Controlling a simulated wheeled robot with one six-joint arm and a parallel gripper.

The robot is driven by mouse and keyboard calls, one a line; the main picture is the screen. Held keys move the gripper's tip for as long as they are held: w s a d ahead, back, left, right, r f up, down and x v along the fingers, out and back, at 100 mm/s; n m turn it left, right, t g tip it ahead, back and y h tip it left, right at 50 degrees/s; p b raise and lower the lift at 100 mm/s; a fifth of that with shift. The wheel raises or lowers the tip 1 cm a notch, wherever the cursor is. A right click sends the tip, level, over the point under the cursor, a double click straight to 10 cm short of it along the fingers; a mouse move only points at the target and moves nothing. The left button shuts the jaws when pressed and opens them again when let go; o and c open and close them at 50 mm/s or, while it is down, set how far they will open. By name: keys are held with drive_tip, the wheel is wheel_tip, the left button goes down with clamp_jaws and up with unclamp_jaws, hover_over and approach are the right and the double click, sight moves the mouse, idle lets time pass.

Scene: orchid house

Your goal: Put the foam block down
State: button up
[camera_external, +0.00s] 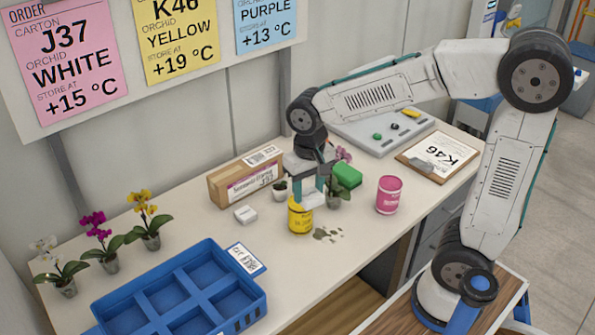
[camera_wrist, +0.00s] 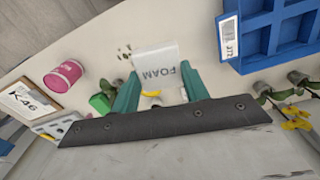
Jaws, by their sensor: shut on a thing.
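My gripper (camera_external: 308,198) hangs low over the middle of the bench, pointing down. In the wrist view its two teal fingers (camera_wrist: 156,90) are shut on the foam block (camera_wrist: 155,62), a white block marked FOAM. In the external view the block is mostly hidden and hard to make out among the fingers and the yellow can (camera_external: 300,218). The can stands right by the fingertips. I cannot tell whether the block touches the can or the bench.
A blue divided tray (camera_external: 262,300) sits at front left, with several potted orchids (camera_external: 148,222) behind it. A small white box (camera_external: 245,214), a cardboard carton (camera_external: 222,190), a green block (camera_external: 347,176) and a pink can (camera_external: 389,196) surround my gripper. Dark spots (camera_external: 328,235) mark the bench in front.

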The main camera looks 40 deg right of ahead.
drive_tip(key=w+d+m, duration=0.2)
drive_tip(key=d+m, duration=0.2)
drive_tip(key=d, duration=0.4)
drive_tip(key=w+d+m, duration=0.2)
drive_tip(key=d+m, duration=0.2)
drive_tip(key=d, duration=0.5)
drive_tip(key=m, duration=0.8)
hover_over(392, 181)
wheel_tip(392, 181, down, 8)
drive_tip(key=shift+f, duration=2.5)
drive_tip(key=shift+f, duration=0.1)
drive_tip(key=o, duration=0.8)
drive_tip(key=shift+o, duration=0.8)
